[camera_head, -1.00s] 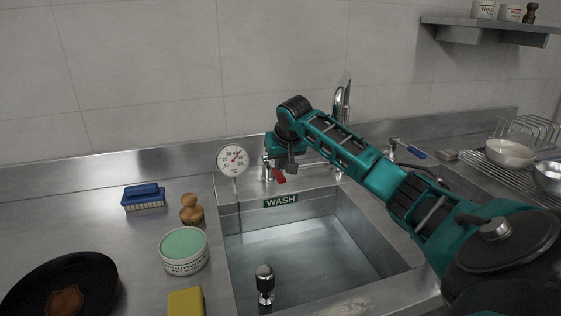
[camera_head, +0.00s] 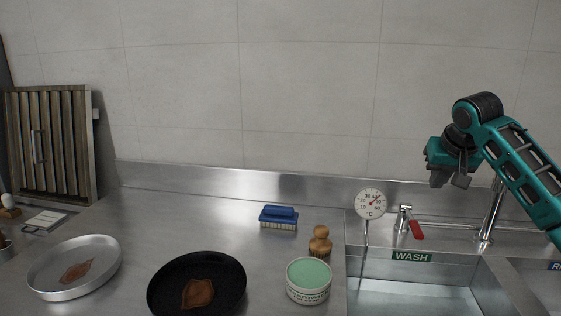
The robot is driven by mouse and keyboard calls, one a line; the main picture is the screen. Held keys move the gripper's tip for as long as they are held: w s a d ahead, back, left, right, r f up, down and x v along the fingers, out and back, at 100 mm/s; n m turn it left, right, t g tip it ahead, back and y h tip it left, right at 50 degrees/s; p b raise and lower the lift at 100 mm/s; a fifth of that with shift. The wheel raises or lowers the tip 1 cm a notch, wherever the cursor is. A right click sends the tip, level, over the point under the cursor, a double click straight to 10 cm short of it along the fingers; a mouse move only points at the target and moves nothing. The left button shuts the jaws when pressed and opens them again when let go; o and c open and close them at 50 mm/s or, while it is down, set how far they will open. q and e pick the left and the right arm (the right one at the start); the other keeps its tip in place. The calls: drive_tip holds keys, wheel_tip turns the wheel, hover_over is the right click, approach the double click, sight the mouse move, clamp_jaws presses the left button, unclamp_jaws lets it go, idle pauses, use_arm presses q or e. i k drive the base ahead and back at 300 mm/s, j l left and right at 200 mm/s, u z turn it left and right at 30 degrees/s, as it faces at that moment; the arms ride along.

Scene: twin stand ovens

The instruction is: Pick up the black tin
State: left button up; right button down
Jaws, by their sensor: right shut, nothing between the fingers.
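The black tin (camera_head: 229,265) is a round, shallow black pan on the steel counter at the lower middle, with a brown patch (camera_head: 198,293) in it. Its near edge is close to the bottom of the picture. My right gripper (camera_head: 450,181) is shut and empty, raised above the back of the sink near the faucet, well to the right of the tin and apart from it. My left gripper is not in view.
A silver tin (camera_head: 106,274) stands left of the black one. A blue brush (camera_head: 278,218), a wooden brush (camera_head: 320,241) and a green-topped tub (camera_head: 308,280) stand to its right, before the WASH sink (camera_head: 410,268) and the dial thermometer (camera_head: 370,204). Bare counter lies behind the tins.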

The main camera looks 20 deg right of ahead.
sight(201, 282)
drive_tip(key=k+j, duration=1.1)
drive_tip(key=k, duration=0.2)
